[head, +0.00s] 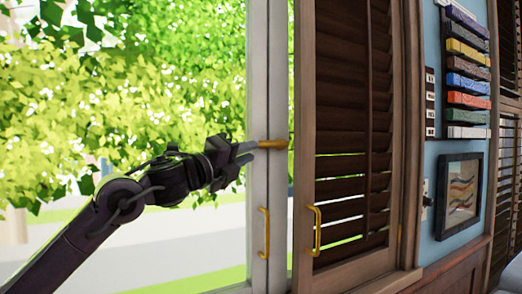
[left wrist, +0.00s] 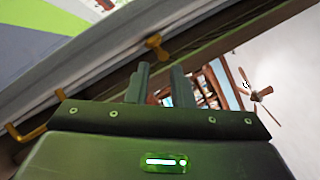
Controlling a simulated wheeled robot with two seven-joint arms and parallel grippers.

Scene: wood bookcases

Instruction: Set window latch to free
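The window latch (head: 272,144) is a small gold lever on the white window frame (head: 257,80). In the head view it lies about level across the frame's upright bars. My left gripper (head: 246,152) reaches in from the left, its fingertips close to the latch's left end; I cannot tell whether they touch. In the left wrist view the latch (left wrist: 155,43) shows just beyond the fingertips of my left gripper (left wrist: 160,72). The two fingers stand apart with nothing between them. My right gripper is not in view.
A gold handle (head: 264,232) is on the window frame below the latch. Dark louvred shutters (head: 345,130) with another gold handle (head: 315,230) stand just right. Farther right are a framed picture (head: 460,195) and coloured blocks (head: 467,65) on a blue wall.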

